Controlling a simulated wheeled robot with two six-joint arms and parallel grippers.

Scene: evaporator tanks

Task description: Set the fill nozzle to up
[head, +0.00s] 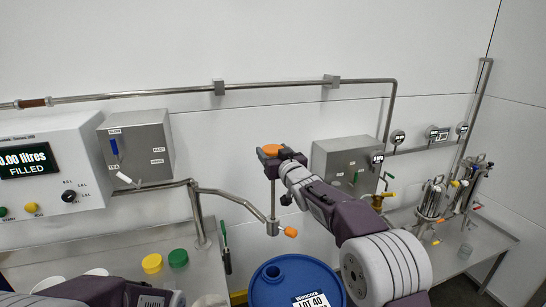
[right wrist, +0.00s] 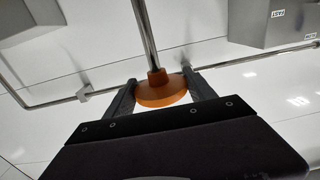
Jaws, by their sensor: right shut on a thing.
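The fill nozzle (head: 274,199) is an upright thin metal tube at the end of a bent steel pipe. An orange knob (head: 269,151) sits at its top, and a small orange handle (head: 290,232) sticks out near its lower end. My right gripper (head: 272,156) is shut on the orange knob. In the right wrist view the knob (right wrist: 162,90) is between both fingers, with the tube running away from it. The nozzle's lower end stands above a blue drum (head: 298,270) with a white lot label. Part of my left arm shows at the bottom left, without its fingers.
A control panel (head: 50,165) reading FILLED and a grey switch box (head: 137,150) are at left. Yellow (head: 152,264) and green (head: 178,258) caps lie on the left bench. Another grey box (head: 345,160) and valves stand at right, behind my right arm.

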